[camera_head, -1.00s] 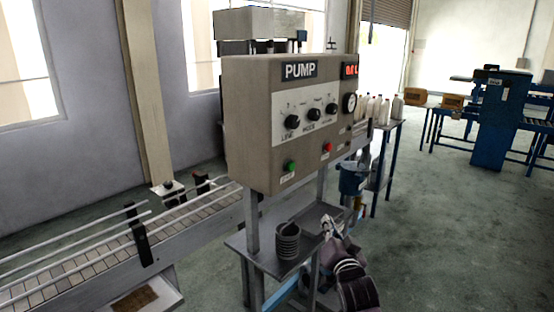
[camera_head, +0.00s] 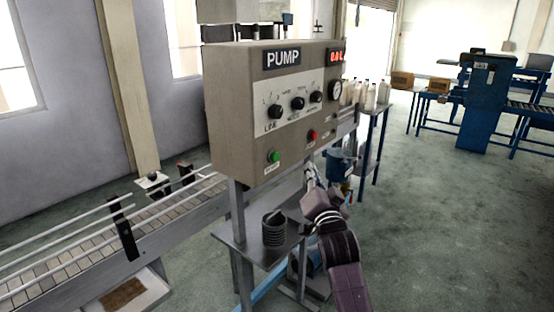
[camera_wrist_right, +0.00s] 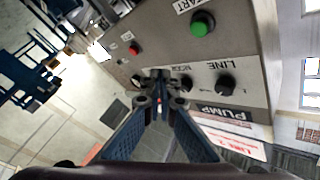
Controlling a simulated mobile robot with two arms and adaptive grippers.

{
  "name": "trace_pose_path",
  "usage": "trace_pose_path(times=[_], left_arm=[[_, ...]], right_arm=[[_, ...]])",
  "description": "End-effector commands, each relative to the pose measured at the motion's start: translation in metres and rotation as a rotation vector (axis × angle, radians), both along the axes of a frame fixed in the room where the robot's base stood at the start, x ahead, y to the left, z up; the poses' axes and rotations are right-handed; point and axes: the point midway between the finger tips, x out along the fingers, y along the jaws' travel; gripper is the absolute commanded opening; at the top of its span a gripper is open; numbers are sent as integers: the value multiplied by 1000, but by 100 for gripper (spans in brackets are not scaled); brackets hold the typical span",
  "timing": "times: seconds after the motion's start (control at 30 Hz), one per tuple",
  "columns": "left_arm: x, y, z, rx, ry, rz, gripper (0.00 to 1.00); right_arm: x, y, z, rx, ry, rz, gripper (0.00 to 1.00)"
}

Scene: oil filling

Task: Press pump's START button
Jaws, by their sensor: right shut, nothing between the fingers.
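The pump panel (camera_head: 225,130) is a beige box labelled PUMP on a metal stand. Its green START button (camera_head: 273,156) sits at the lower left of the front face. In the right wrist view, the green button (camera_wrist_right: 202,24) is at the top, right of centre, with the START label partly cut off. My right gripper (camera_head: 309,170) is just below the panel's lower edge in the head view, to the right of the green button. In the wrist view its fingertips (camera_wrist_right: 158,78) are together and empty, apart from the green button. My left gripper is out of view.
A red button (camera_head: 311,135) and several black knobs (camera_head: 298,103) share the panel. A coiled dark cup (camera_head: 274,228) stands on the shelf (camera_head: 232,236) below. A railed conveyor (camera_head: 150,222) runs at left. Open floor (camera_head: 440,220) lies to the right.

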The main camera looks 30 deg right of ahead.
Motion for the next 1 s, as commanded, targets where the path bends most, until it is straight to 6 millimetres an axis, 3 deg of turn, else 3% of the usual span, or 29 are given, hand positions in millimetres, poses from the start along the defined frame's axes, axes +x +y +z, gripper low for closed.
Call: trace_pose_path(times=[0.5, 1.0], left_arm=[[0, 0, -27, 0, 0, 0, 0], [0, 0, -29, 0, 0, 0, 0]], right_arm=[[62, 26, -1, 2, -1, 0, 0], [73, 31, 0, 0, -1, 1, 0]])
